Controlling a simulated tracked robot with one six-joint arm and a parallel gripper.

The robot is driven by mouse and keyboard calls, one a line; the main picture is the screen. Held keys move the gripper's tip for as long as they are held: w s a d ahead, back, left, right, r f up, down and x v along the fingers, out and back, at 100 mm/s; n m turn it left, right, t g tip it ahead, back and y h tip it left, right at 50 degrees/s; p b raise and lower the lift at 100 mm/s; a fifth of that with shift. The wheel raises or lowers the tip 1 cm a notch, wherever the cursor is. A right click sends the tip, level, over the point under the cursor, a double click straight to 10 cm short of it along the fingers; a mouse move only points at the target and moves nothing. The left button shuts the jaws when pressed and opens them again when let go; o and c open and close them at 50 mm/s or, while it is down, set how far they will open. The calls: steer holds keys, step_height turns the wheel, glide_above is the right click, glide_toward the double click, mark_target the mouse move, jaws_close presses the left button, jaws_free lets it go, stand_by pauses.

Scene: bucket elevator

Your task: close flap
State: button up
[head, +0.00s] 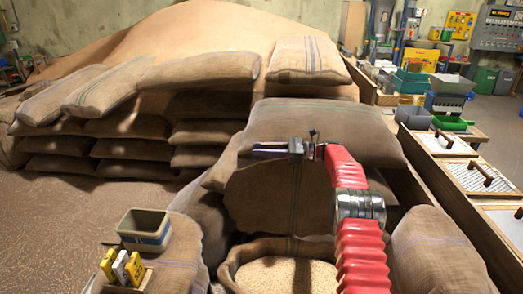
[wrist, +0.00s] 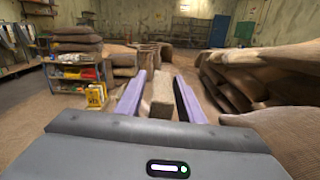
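I cannot make out a flap for certain in either view. My gripper (head: 258,150) is at the end of my red arm in the head view, in front of the stacked sacks and above an open sack of grain (head: 285,272). Its fingers point left. In the wrist view my gripper (wrist: 159,77) shows two purple fingers standing apart. A tan block-like shape (wrist: 162,93) shows between them; it looks to lie beyond the fingers, and I see no contact.
Stacked sacks (head: 180,85) fill the left and middle. A grey-beige bin (head: 145,228) and a small box with yellow tools (head: 122,268) stand lower left. Lidded wooden compartments (head: 482,178) line the right. A shelf (wrist: 75,75) stands left in the wrist view, beside open floor.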

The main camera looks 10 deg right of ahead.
steer(key=shift+a, duration=0.1)
jaws_close()
stand_by(0.4)
stand_by(0.3)
